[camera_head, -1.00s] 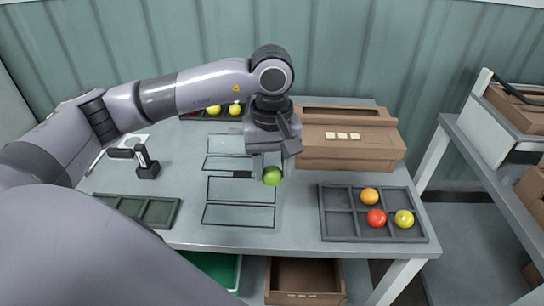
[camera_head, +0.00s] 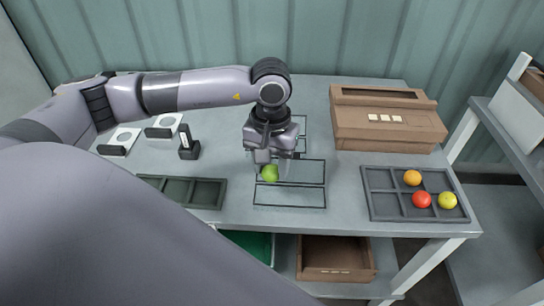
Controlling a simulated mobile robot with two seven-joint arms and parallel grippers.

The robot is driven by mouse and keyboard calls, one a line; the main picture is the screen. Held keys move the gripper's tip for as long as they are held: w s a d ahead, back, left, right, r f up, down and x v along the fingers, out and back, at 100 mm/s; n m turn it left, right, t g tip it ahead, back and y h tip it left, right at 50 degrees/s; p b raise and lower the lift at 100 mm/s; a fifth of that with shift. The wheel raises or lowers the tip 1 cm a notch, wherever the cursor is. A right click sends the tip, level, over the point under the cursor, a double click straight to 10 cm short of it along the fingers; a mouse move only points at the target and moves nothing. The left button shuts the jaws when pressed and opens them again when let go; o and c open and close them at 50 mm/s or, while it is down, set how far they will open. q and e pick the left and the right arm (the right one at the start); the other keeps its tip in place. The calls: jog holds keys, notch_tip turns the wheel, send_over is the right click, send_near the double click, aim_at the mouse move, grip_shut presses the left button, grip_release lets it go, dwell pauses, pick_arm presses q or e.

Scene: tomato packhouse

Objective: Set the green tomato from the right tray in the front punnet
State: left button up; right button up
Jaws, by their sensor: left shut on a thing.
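My left gripper (camera_head: 270,164) is shut on the green tomato (camera_head: 270,173) and points down over the middle of the table. The front punnet (camera_head: 300,197) shows as a thin dark rectangular outline nearest the table's front edge. Another outlined punnet (camera_head: 308,171) lies just behind it. The tomato appears over the left part of these outlines, near the line between the two; its height above them is hard to tell. The right tray (camera_head: 384,208) is dark with several compartments and holds an orange (camera_head: 412,178), a red (camera_head: 422,200) and a yellow tomato (camera_head: 447,200). My right gripper is not in view.
A brown cardboard box (camera_head: 390,138) stands at the back right. An empty dark tray (camera_head: 180,191) lies at the left. A small black device (camera_head: 188,145) and white-and-black items (camera_head: 165,126) stand behind it. A brown crate (camera_head: 335,257) sits below the table.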

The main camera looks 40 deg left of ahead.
aim_at(268, 167)
pick_arm(q)
jog(key=shift+s+a+f, duration=0.25)
jog(key=shift+a, duration=0.05)
jog(key=shift+f+b, duration=0.7)
jog(key=shift+f, duration=0.65)
notch_tip(268, 167, down, 3)
jog(key=shift+r+b, duration=0.2)
jog(key=shift+b, duration=0.75)
jog(key=shift+f+b, duration=0.4)
jog(key=shift+b, duration=0.05)
jog(key=o, duration=0.8)
jog(key=shift+c, duration=1.4)
